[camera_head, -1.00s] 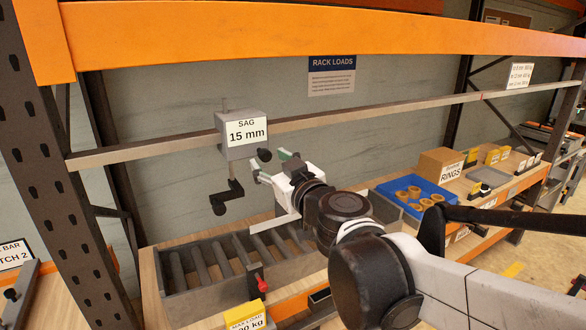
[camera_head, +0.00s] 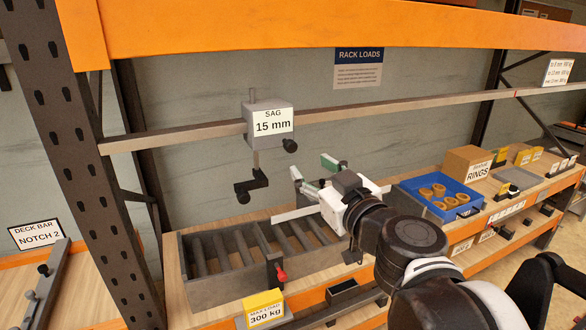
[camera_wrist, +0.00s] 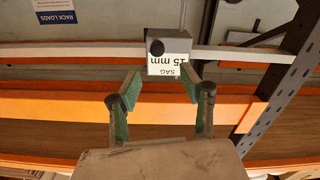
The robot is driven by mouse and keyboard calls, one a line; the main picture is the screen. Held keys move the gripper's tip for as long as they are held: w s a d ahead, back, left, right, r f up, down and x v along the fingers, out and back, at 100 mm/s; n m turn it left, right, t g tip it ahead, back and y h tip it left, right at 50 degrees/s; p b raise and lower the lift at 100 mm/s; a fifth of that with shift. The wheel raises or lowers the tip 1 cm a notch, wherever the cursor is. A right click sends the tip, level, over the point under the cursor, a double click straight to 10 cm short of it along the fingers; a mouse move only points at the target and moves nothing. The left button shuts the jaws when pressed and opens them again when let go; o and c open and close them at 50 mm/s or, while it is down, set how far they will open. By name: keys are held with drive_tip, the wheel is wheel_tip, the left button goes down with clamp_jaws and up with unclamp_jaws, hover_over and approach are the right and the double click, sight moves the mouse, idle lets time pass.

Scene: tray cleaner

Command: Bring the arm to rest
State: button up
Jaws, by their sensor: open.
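My gripper (camera_head: 313,174) is open and empty in the head view, with its green-padded fingers apart. It is in front of the back panel, above the right part of the grey slotted tray (camera_head: 205,292). In the wrist view the two fingers of my gripper (camera_wrist: 159,92) stand apart with nothing between them. The grey sag gauge (camera_head: 262,106), marked 15 mm, is on the metal bar to the left of my gripper. The gauge shows upside down beyond the fingertips in the wrist view (camera_wrist: 168,68), apart from them.
An orange beam (camera_head: 330,30) crosses the top, and a dark upright (camera_head: 90,170) stands at left. A blue bin (camera_head: 405,196) with several rings and a cardboard box (camera_head: 465,165) stand on the right of the shelf. A yellow load block (camera_head: 264,308) is at the front edge.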

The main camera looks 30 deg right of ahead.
idle(0.6)
drive_tip(key=a+f+n+g+y+b, duration=0.2)
drive_tip(key=a+f+g+y+b, duration=0.3)
drive_tip(key=a+f, duration=0.65)
drive_tip(key=s+d+f+m+g+h+b, duration=0.1)
drive_tip(key=s+f+g+b, duration=0.1)
drive_tip(key=f, duration=0.5)
drive_tip(key=s+f+m+g+h+b, duration=0.2)
drive_tip(key=s+f+g, duration=0.2)
drive_tip(key=f, duration=0.3)
drive_tip(key=shift+d+f+b, duration=0.2)
drive_tip(key=shift+d+b, duration=0.1)
drive_tip(key=shift+d, duration=0.05)
idle(1.3)
